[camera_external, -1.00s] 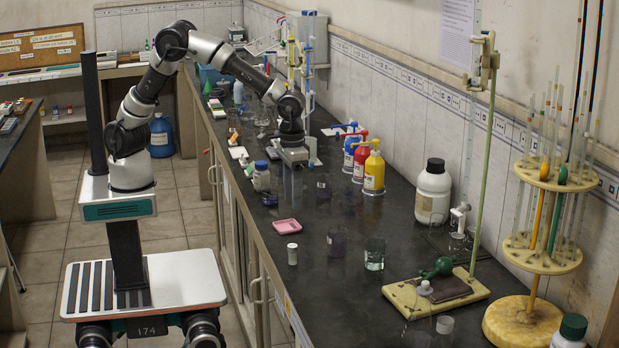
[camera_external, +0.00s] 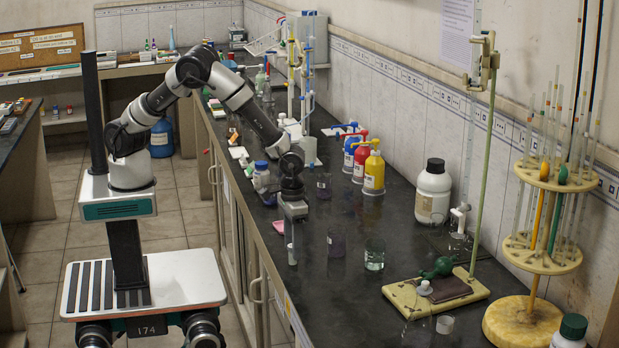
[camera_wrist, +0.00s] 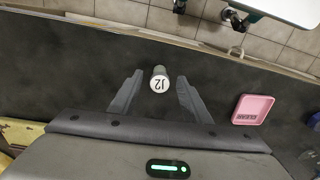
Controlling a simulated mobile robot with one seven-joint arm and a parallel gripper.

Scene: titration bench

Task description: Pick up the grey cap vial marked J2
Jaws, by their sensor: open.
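The vial marked J2 (camera_wrist: 159,80) stands upright on the dark bench in the wrist view, its pale cap facing the camera with the J2 mark upside down. My gripper (camera_wrist: 155,97) is open, with one finger on each side of the vial, which lies between and slightly beyond the fingertips in the picture. Gaps show on both sides and nothing is held. In the external view the vial (camera_external: 292,256) is a small white shape just below my gripper (camera_external: 292,225), partly hidden by it.
A pink tray (camera_wrist: 253,109) lies right of the vial in the wrist view. Beakers (camera_external: 374,256) stand to the right in the external view. A blue-capped bottle (camera_external: 262,178) and reagent bottles (camera_external: 374,172) stand farther back. The bench edge is close to the vial.

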